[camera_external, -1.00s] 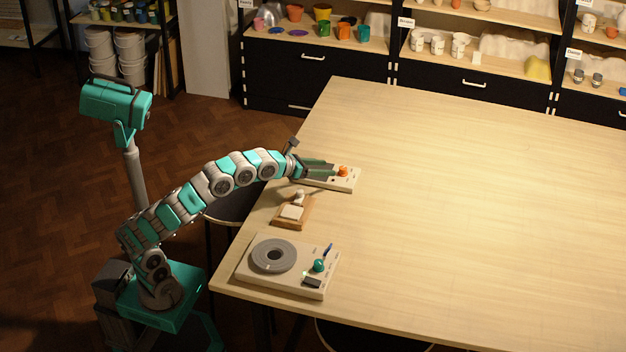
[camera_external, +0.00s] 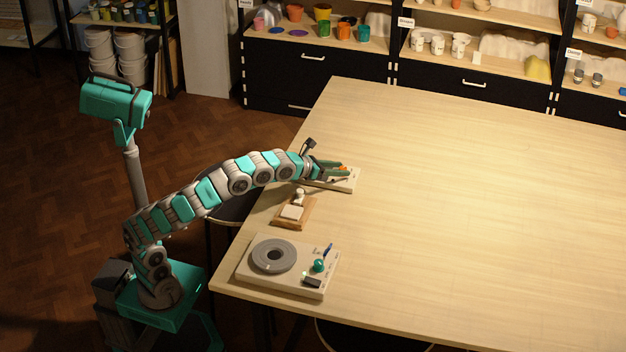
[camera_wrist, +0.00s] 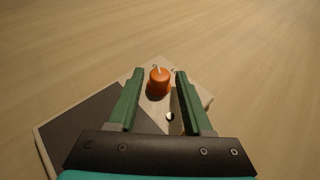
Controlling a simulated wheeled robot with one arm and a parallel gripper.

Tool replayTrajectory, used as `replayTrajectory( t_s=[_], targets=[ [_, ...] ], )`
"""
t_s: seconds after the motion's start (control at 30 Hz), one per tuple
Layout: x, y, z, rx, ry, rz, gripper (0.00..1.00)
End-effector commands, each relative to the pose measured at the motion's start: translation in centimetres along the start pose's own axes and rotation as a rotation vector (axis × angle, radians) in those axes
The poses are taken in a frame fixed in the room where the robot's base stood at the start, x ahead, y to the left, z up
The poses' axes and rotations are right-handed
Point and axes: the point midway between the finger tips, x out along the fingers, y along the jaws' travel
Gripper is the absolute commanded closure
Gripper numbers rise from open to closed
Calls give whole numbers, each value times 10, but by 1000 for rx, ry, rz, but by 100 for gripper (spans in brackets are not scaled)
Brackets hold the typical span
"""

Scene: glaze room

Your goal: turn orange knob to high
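The orange knob (camera_wrist: 159,82) stands on a pale control panel (camera_wrist: 207,103) with a dark grey area. In the wrist view the knob lies between the far ends of my gripper's green fingers (camera_wrist: 158,75), with a gap on each side. My gripper is open and I see no contact with the knob. In the external view my gripper (camera_external: 340,170) is over the panel (camera_external: 350,185) and hides most of the orange knob (camera_external: 343,168). A light mark shows at the knob's top edge; the setting labels are too small to read.
A wooden block with a pale pad (camera_external: 293,212) sits nearer on the table's left edge. A unit with a grey disc (camera_external: 273,255) and a teal knob (camera_external: 319,265) stands at the near corner. The table (camera_external: 460,200) is clear to the right.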

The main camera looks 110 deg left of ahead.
Motion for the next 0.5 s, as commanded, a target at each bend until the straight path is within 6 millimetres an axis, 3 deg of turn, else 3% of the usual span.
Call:
replayTrajectory(
  t_s=[0.07,0.4,0.5],
  targets=[
    [0,0,0,0,0,0,60],
    [0,0,0,0,0,0,98],
    [0,0,0,0,0,0,100]
  ],
)
